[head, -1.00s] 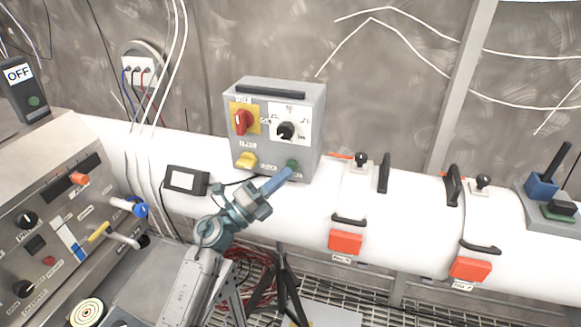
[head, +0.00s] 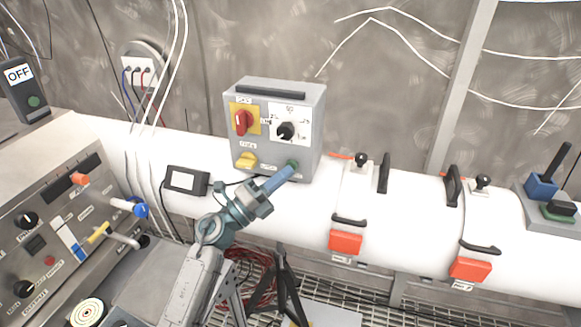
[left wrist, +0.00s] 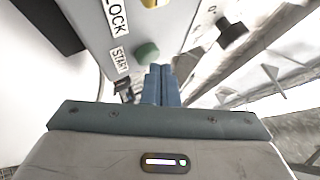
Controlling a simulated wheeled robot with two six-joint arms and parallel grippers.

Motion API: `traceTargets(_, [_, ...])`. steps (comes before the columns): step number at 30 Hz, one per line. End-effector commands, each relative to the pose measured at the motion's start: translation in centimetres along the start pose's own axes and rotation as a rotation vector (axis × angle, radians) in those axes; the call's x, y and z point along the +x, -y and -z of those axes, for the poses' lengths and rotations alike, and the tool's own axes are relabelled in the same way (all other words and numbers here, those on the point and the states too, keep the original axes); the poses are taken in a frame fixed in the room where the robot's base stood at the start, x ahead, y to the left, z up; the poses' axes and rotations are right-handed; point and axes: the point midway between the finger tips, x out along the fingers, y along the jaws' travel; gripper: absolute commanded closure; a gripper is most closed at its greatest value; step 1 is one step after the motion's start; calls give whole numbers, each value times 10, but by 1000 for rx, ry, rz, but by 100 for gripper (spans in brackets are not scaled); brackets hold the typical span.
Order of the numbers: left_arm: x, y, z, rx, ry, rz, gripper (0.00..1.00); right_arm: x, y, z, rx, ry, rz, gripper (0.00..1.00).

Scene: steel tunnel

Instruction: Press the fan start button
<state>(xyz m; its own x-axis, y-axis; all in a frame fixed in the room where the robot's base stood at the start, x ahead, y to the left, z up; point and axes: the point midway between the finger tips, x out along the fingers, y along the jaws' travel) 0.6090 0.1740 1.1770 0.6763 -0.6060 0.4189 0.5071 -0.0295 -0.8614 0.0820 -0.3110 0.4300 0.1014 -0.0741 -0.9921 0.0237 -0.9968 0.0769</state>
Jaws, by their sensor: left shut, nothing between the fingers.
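The grey control box (head: 245,100) stands on the white pipe at the middle of the head view. It has a red rotary switch (head: 241,122) on a yellow plate, a black dial (head: 286,131), a yellow knob (head: 246,160) and a green button (head: 292,164) low on the right. In the left wrist view the green button (left wrist: 147,54) sits beside a START label (left wrist: 120,60). My left gripper (head: 291,171) is shut and empty, its blue fingertips close to the green button. They also show in the left wrist view (left wrist: 160,70). I cannot tell whether they touch it. My right gripper is not in view.
A small black-framed display (head: 186,181) is on the pipe left of the box. Clamps with red blocks (head: 345,243) and black handles sit to the right. A panel (head: 40,215) with knobs fills the lower left. A tripod stands below.

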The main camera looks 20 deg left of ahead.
Motion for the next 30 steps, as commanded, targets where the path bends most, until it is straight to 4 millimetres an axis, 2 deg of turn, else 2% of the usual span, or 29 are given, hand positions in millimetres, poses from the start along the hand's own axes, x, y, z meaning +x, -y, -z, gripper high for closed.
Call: traceTargets(30, [1, -1, -1, -1, 0, -1, 100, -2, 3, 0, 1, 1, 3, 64])
